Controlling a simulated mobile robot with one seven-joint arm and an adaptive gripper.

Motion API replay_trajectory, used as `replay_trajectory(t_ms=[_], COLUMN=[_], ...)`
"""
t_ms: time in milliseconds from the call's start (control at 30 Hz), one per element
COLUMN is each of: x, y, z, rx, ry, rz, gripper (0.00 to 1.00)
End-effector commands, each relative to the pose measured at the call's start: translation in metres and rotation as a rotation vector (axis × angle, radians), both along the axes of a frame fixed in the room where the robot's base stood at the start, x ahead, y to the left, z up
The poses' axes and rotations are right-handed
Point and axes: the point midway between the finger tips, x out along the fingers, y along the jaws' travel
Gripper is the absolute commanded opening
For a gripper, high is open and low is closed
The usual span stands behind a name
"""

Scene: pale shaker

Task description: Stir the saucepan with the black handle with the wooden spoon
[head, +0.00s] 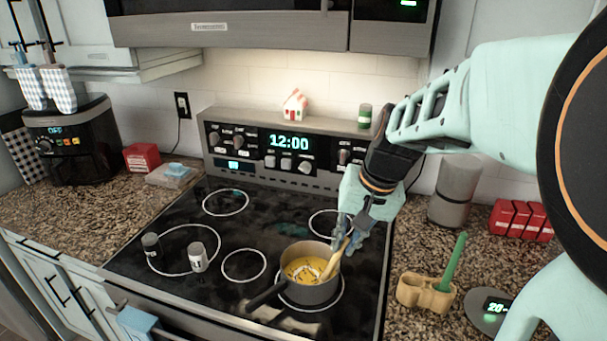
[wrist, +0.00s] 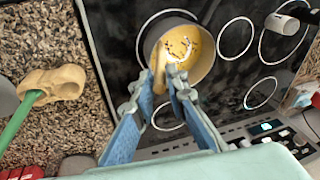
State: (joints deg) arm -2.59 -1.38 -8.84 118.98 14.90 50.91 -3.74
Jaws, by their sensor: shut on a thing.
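The saucepan (head: 312,289) with the black handle (head: 266,295) stands on the front right burner of the black cooktop and holds a yellow liquid with pale and dark streaks. My gripper (head: 351,230) is above the pan's back right side, shut on the wooden spoon (head: 335,259). The spoon is tilted, with its lower end inside the pan, at the liquid. In the wrist view, the saucepan (wrist: 207,63) lies just past the fingertips of my gripper (wrist: 166,92). The spoon (wrist: 161,62) shows between and beyond the fingers, reaching over the pan's rim into the yellow contents.
Two small shakers (head: 198,257) stand on the front left burner. A tan spoon rest (head: 425,292) with a green-handled utensil (head: 453,262) and a round scale (head: 490,315) sit on the right counter. A grey canister (head: 455,190) and red boxes (head: 520,220) are behind them.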

Motion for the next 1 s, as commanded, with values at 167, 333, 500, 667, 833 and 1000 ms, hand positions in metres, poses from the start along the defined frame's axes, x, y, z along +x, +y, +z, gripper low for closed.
replay_trajectory(t_ms=[167, 333, 500, 667, 833, 1000], x=[0.010, 0.020, 0.035, 0.040, 0.050, 0.054], y=[-0.009, -0.009, -0.009, -0.005, 0.007, 0.014], z=[0.001, 0.001, 0.000, 0.000, 0.002, 0.001], rx=[0.000, -0.001, -0.001, 0.000, -0.001, -0.001], ry=[-0.001, -0.001, -0.001, -0.001, -0.001, -0.002], rz=[-0.001, 0.000, 0.001, 0.001, 0.002, 0.001], gripper=[0.00, 0.00, 0.00, 0.00, 0.00, 0.00])
